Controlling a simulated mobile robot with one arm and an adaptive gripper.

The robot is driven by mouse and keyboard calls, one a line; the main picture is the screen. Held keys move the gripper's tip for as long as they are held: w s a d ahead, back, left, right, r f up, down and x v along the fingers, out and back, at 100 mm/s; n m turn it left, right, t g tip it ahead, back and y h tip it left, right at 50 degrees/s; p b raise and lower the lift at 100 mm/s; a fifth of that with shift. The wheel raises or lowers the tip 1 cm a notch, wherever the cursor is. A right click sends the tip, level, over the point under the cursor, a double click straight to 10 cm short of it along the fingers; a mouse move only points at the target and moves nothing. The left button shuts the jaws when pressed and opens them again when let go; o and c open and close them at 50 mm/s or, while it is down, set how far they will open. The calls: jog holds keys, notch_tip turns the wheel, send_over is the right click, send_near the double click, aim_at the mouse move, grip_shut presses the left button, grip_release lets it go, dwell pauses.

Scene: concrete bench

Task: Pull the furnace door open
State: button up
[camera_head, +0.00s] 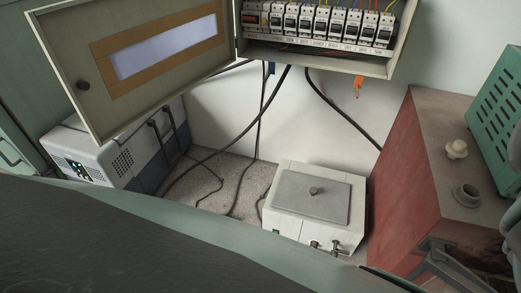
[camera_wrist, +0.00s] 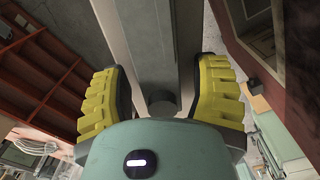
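No furnace door can be picked out with certainty. In the head view, a worn red cabinet (camera_head: 400,170) stands at the right, with a grey metal bracket or handle (camera_head: 445,262) low on its near side, partly cut off by the picture edge. In the wrist view, my gripper (camera_wrist: 165,65) has its two yellow ribbed fingers spread apart. A grey beam-like surface (camera_wrist: 145,40) shows beyond and between them, and a short dark round piece (camera_wrist: 162,101) shows near the palm. I cannot tell whether the fingers touch either. The gripper is not seen in the head view.
A white box with a grey lid (camera_head: 310,195) stands on the bench. An open electrical cabinet door (camera_head: 150,50) juts out above a white-and-blue unit (camera_head: 90,155). Black cables hang and lie between them. A green vented box (camera_head: 497,120) is at the far right.

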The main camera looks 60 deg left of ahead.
grip_shut()
dwell(0.3)
jog(key=shift+s+b, duration=0.15)
jog(key=shift+b, duration=0.2)
